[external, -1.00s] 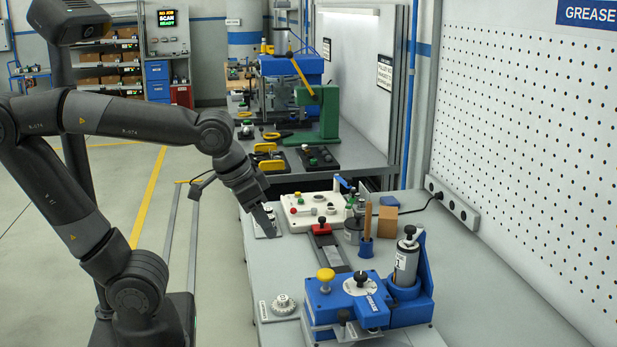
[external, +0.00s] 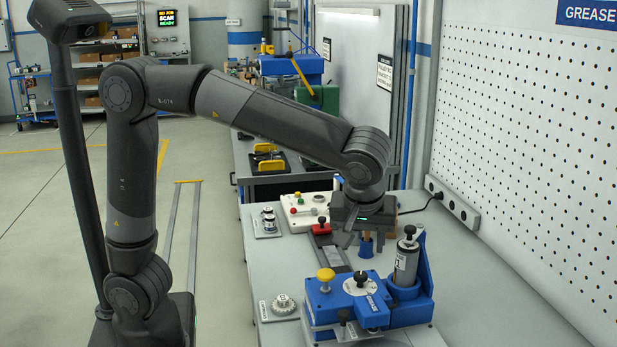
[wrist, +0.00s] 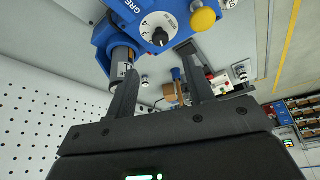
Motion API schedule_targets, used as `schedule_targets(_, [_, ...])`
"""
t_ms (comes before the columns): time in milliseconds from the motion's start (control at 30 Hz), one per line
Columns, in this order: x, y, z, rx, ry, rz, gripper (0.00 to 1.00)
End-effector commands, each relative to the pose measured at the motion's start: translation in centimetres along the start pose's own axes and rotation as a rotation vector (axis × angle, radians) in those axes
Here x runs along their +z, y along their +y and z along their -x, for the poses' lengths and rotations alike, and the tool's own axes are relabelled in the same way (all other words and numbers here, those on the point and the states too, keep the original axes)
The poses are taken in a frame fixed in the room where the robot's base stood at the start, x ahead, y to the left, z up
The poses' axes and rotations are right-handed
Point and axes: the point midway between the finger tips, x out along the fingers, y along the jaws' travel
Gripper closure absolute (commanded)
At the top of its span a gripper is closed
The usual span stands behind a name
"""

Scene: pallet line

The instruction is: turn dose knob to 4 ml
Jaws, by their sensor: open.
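The dose knob (external: 362,277) is a small black knob on a white round dial (external: 353,288), on top of a blue grease machine (external: 322,303) on the bench. In the wrist view the black knob (wrist: 160,38) sits on the white dial (wrist: 150,24), near the top centre. The dial's small markings are too blurred to read. My gripper (external: 361,241) is open and empty. It is in the air above the bench, behind the knob in the external view and apart from it. Its two fingers (wrist: 158,72) point towards the machine.
A yellow knob (external: 326,274) stands left of the dial. A silver canister (external: 406,262) in a blue holder stands to the right. A white panel (external: 303,209) stands behind. The bench's front left holds a round dial (external: 284,302).

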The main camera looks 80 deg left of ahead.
Motion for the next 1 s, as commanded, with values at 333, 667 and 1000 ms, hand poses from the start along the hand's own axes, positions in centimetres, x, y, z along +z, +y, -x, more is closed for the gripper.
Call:
schedule_targets(333, [0.0,-0.1,-6.1,-0.004,-0.001,0.0,0.52])
schedule_targets(667, [-0.1,-0.1,-10.0,0.0,-0.001,0.0,0.52])
schedule_targets(1000, [-0.1,-0.1,-10.3,0.0,-0.001,0.0,0.53])
